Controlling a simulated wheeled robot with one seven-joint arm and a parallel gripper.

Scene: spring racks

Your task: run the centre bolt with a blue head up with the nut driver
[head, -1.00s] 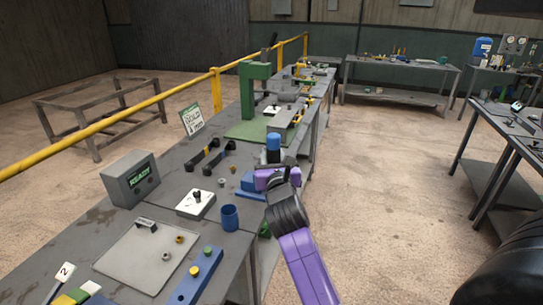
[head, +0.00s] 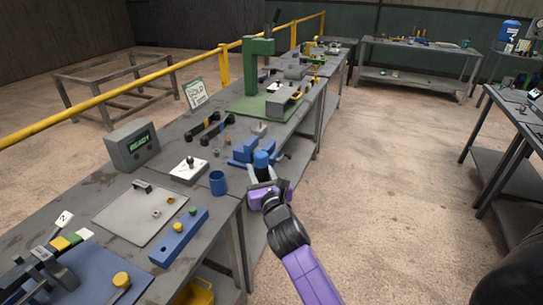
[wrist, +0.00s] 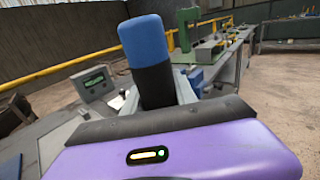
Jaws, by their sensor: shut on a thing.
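My gripper (head: 264,180) is shut on a tool with a blue rounded top and a dark shaft, which I take for the nut driver (head: 262,158). In the wrist view the nut driver (wrist: 145,45) stands up out of the jaws, slightly tilted; its lower end is hidden. The gripper is at the bench's right edge, just in front of a blue fixture (head: 243,150). A blue bar (head: 165,250) at the front of the bench carries a yellow and a green head. I cannot pick out a blue-headed centre bolt.
A blue cup (head: 218,182) stands left of my gripper. A grey plate (head: 125,215) with small parts, a white block (head: 188,170) and a READY box (head: 132,145) are on the bench. A green press (head: 250,70) stands farther back.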

